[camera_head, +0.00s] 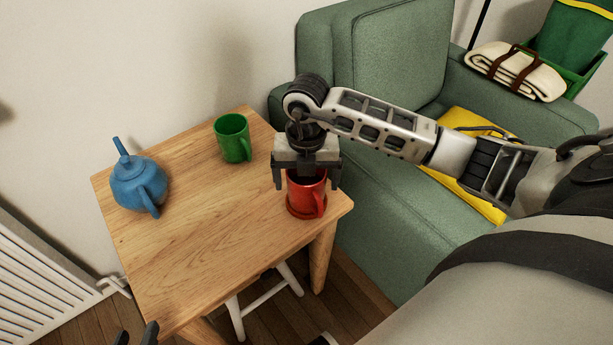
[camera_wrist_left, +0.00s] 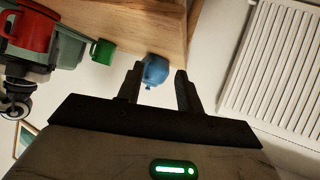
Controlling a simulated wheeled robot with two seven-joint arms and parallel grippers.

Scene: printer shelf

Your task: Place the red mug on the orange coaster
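The red mug (camera_head: 309,192) stands upright near the right corner of the wooden table. A reddish-orange coaster (camera_head: 293,212) shows as a rim beneath it, and the mug appears to rest on it. My right gripper (camera_head: 307,180) is above and around the mug, its fingers spread wide to either side, seemingly clear of its wall. The mug's rim is partly hidden by the gripper. The mug also shows in the left wrist view (camera_wrist_left: 32,32). My left gripper (camera_head: 137,335) is at the bottom edge of the head view. In the left wrist view (camera_wrist_left: 157,80) its fingers are apart and empty.
A green mug (camera_head: 233,138) and a blue teapot (camera_head: 139,186) stand on the wooden table (camera_head: 205,235). The table's front and middle are clear. A green sofa (camera_head: 385,215) stands to the right, a white radiator (camera_head: 45,285) at left.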

